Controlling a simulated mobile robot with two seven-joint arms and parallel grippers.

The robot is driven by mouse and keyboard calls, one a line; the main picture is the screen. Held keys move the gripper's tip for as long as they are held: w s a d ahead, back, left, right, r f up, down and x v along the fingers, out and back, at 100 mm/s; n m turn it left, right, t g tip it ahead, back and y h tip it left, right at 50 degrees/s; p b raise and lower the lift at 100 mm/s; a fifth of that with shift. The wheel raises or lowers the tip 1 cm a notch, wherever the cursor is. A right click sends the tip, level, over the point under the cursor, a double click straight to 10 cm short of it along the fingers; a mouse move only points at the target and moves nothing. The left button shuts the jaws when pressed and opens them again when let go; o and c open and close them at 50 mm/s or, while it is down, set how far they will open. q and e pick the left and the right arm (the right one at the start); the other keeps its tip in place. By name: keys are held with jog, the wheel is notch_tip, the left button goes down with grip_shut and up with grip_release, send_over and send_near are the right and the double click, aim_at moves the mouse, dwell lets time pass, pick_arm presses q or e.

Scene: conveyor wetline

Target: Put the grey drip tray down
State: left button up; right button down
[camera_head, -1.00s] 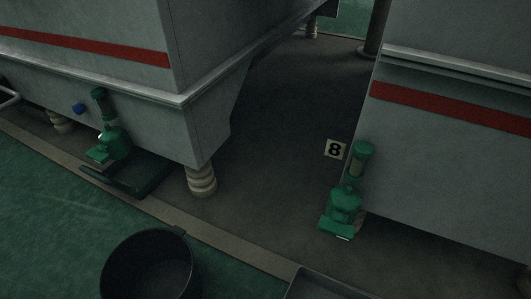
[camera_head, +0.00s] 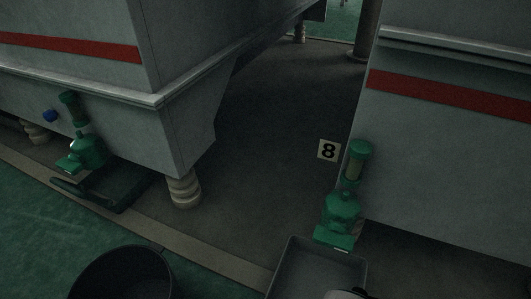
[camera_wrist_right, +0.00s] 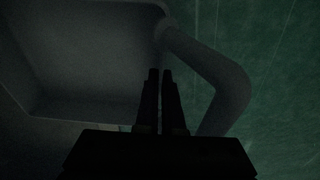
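The grey drip tray (camera_head: 285,272) shows at the bottom edge of the head view, just in front of the green pump by the number 8 sign. Its near part is cut off. In the right wrist view the tray (camera_wrist_right: 85,60) fills the upper left, and its bent handle (camera_wrist_right: 235,85) loops out to the right. My right gripper (camera_wrist_right: 161,72) has its dark fingers almost together at the handle; the exact contact is dark and partly hidden by the gripper. Whether the tray touches the floor cannot be told. My left gripper is not in view.
The green pump (camera_head: 342,212) stands beside the right machine, near the number 8 sign (camera_head: 328,150). Another green pump (camera_head: 88,150) is at the left machine, with a dark tray (camera_head: 125,190) near it. A black bucket (camera_head: 120,275) is at bottom left.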

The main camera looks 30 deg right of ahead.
jog(key=shift+w+d+f+b, duration=0.15)
jog(key=shift+w+d+b, duration=0.15)
jog(key=shift+w+d, duration=0.2)
jog(key=shift+w+d+f+b, duration=0.1)
jog(key=shift+w+d+b, duration=0.7)
jog(key=shift+w+d, duration=0.3)
jog(key=shift+d+f+b, duration=0.2)
jog(key=shift+f+b, duration=0.3)
jog(key=shift+b, duration=0.15)
jog(key=shift+w+d+f, duration=0.1)
jog(key=shift+d, duration=0.05)
jog(key=shift+s+a, duration=0.25)
jog(key=shift+a, duration=0.05)
jog(key=c, duration=1)
grip_release()
jog(key=shift+w+d, duration=0.15)
jog(key=shift+d, duration=0.05)
jog(key=shift+c, duration=0.2)
